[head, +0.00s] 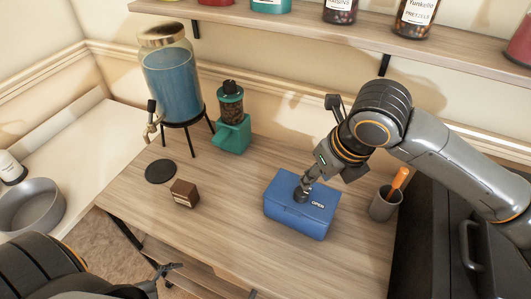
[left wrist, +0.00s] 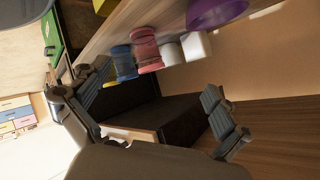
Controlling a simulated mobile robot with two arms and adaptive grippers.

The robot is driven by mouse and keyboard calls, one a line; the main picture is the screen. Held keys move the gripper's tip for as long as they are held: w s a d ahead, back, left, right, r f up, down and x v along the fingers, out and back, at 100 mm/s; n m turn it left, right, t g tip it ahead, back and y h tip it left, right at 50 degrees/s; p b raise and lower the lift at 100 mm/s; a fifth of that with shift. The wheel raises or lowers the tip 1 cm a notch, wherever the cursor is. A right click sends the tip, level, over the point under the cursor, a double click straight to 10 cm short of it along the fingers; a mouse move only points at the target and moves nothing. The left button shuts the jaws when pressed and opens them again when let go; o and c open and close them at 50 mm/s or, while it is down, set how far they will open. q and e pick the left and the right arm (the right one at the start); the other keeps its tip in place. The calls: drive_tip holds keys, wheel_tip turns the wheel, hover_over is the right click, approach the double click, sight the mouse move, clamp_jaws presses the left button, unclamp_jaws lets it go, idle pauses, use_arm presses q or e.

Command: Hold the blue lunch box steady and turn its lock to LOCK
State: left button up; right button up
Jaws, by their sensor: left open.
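The blue lunch box (head: 285,216) sits closed on the wooden desk in the head view. White lettering that looks like OPEN (head: 318,205) shows on its lid, right of a dark round lock (head: 301,196). My right gripper (head: 305,186) points down at the lock from above and seems to touch it. Its fingers are too small and overlapped to tell how far they are closed. My left gripper (head: 163,277) is low at the front left edge of the desk, well apart from the box. In the left wrist view its fingers (left wrist: 160,108) are spread with nothing between them.
A brown block (head: 184,194) and black coaster (head: 160,171) lie left of the box. A drink dispenser (head: 172,88) and green grinder (head: 232,120) stand behind. A grey cup (head: 385,205) stands close on the right.

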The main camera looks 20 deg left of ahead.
use_arm(q)
drive_tip(key=s+a+r+m+h, duration=0.1)
drive_tip(key=s+r+m+h, duration=0.15)
drive_tip(key=r, duration=0.65)
drive_tip(key=s+r+m+h, duration=0.1)
drive_tip(key=r+m+h, duration=0.15)
drive_tip(key=r, duration=0.65)
drive_tip(key=w+d+r+m+g+h, duration=0.5)
drive_tip(key=r+m, duration=0.4)
drive_tip(key=m, duration=0.4)
drive_tip(key=w+d+r+m+g+h, duration=0.2)
drive_tip(key=r+m+g+h, duration=0.35)
drive_tip(key=r+m, duration=0.55)
drive_tip(key=w+d+r+m+g+y, duration=0.2)
drive_tip(key=w+d+m+y, duration=0.35)
drive_tip(key=w+m, duration=0.35)
drive_tip(key=w+d+r+m+g+y, duration=0.2)
drive_tip(key=w+d+m+y, duration=0.2)
drive_tip(key=w+m+y, duration=0.5)
drive_tip(key=n+t+y, duration=0.3)
drive_tip(key=n+t, duration=0.1)
drive_tip(key=n, duration=0.2)
approach(283, 195)
drive_tip(key=w+a+f, duration=0.1)
drive_tip(key=w+a, duration=0.1)
drive_tip(key=w, duration=0.1)
drive_tip(key=x, duration=1.3)
drive_tip(key=shift+f, duration=0.2)
